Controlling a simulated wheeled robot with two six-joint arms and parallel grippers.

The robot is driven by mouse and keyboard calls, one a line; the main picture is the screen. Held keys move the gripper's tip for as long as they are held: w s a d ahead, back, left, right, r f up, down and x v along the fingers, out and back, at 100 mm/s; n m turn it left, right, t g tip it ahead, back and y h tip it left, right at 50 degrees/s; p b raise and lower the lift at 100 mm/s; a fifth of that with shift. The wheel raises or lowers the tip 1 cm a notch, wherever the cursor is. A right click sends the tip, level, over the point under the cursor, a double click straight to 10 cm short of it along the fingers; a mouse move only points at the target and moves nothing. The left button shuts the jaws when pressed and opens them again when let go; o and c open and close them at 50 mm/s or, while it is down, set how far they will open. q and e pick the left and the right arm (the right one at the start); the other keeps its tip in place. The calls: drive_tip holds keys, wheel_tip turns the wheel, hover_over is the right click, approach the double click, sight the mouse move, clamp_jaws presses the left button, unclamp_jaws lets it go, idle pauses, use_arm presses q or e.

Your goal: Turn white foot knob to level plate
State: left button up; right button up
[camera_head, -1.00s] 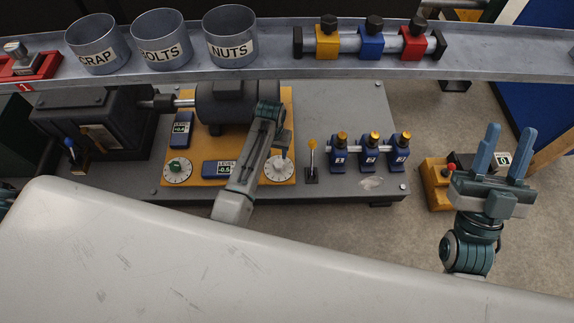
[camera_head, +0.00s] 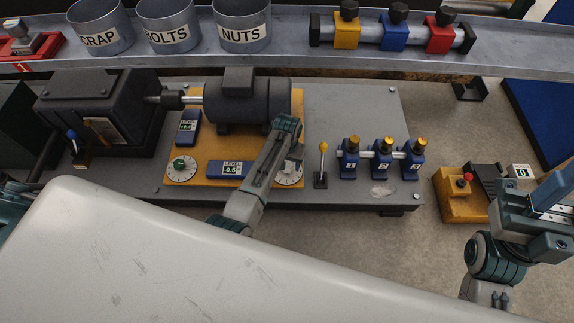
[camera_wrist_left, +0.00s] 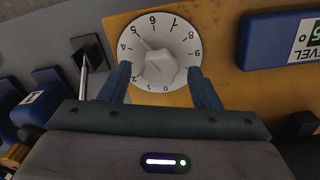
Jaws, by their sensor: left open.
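The white foot knob (camera_head: 294,167) sits on a numbered white dial (camera_head: 289,180) at the right front corner of the orange plate (camera_head: 222,149). My left arm reaches over it in the head view and partly hides it. In the left wrist view my left gripper (camera_wrist_left: 158,74) is open, one finger on each side of the white knob (camera_wrist_left: 160,63). Contact with the knob is not clear. A blue level display (camera_head: 231,169) reads -0.5. My right gripper (camera_head: 549,195) is at the right edge, partly cut off; its opening is unclear.
A green knob on a dial (camera_head: 181,167) and a second level display (camera_head: 187,127) are on the plate's left. A dark motor (camera_head: 245,102) stands behind. A yellow-tipped lever (camera_head: 322,163) and blue blocks (camera_head: 383,160) stand close on the right.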

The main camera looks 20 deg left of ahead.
use_arm(q)
drive_tip(key=shift+f, duration=0.3)
drive_tip(key=c, duration=1)
drive_tip(key=shift+r, duration=0.1)
